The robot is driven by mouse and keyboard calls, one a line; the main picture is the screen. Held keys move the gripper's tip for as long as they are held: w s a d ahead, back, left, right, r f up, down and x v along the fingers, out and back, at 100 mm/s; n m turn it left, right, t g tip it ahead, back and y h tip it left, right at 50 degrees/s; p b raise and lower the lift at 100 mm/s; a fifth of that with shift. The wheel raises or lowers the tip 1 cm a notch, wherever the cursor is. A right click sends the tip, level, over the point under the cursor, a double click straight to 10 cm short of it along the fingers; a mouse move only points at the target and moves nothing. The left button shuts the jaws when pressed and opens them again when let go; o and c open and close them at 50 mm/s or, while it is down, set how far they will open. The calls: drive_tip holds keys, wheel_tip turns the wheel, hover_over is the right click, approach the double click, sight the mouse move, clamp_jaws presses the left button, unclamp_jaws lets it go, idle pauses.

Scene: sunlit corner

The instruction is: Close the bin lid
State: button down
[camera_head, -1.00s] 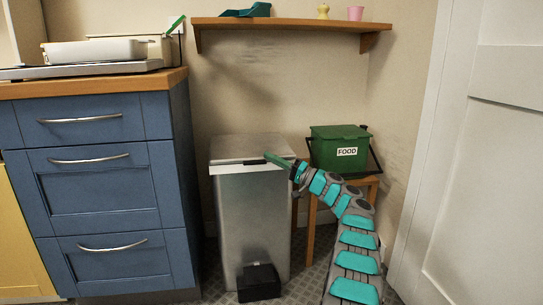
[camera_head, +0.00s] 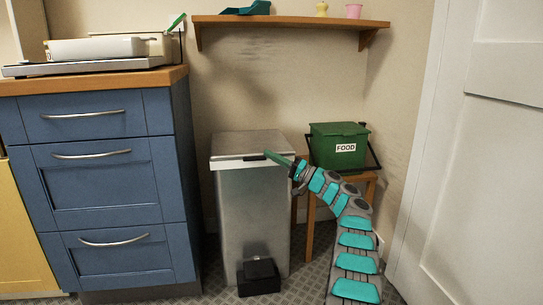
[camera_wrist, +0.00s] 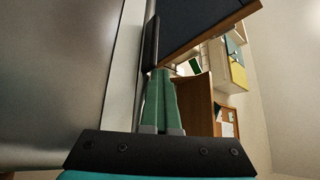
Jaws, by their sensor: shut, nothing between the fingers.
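The bin (camera_head: 250,210) is a tall grey metal box standing between the blue cabinet and the wooden stand. Its lid (camera_head: 245,142) lies about level over the top, with a pale band along its front edge. I cannot tell whether a small gap remains under it. A black handle (camera_head: 254,158) sits on the lid's front edge. My gripper (camera_head: 268,154) reaches in from the right, its green fingers shut and empty at the handle's right end. In the wrist view, the fingers (camera_wrist: 163,72) lie together beside the black handle (camera_wrist: 150,42); contact is unclear.
A black pedal (camera_head: 258,278) is at the bin's foot. A green food caddy (camera_head: 338,140) stands on a wooden stand (camera_head: 311,215) just right of the bin. The blue cabinet (camera_head: 105,190) is close on the left. A shelf (camera_head: 290,20) hangs above; a white door (camera_head: 480,170) is at right.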

drive_tip(key=f+v, duration=0.1)
drive_tip(key=v, duration=0.7)
drive_tip(key=s+a+r+g+h, duration=0.1)
drive_tip(key=s+a+r+g, duration=0.2)
drive_tip(key=s+a, duration=0.35)
drive_tip(key=s+a+r+g+h, duration=0.1)
drive_tip(key=s+a+r+g, duration=0.2)
drive_tip(key=s+a, duration=0.35)
drive_tip(key=s+a+f+g+h, duration=0.1)
drive_tip(key=s+g+h, duration=0.15)
drive_tip(key=s, duration=0.75)
drive_tip(key=s+a+f+g+h, duration=0.2)
drive_tip(key=s+h, duration=0.1)
drive_tip(key=s, duration=0.7)
drive_tip(key=s+d+f+h, duration=0.45)
drive_tip(key=s+d, duration=0.35)
drive_tip(key=s, duration=0.3)
drive_tip(key=s+d+f+h, duration=0.4)
drive_tip(key=s+d+f, duration=0.1)
drive_tip(key=s+d, duration=0.5)
drive_tip(key=s+d+f+h, duration=0.45)
drive_tip(key=s+d, duration=0.25)
drive_tip(key=s, duration=0.6)
wheel_tip(320, 180, up, 12)
drive_tip(key=p, duration=1.3)
drive_tip(key=shift+m, duration=0.4)
drive_tip(key=shift+w+d, duration=0.1)
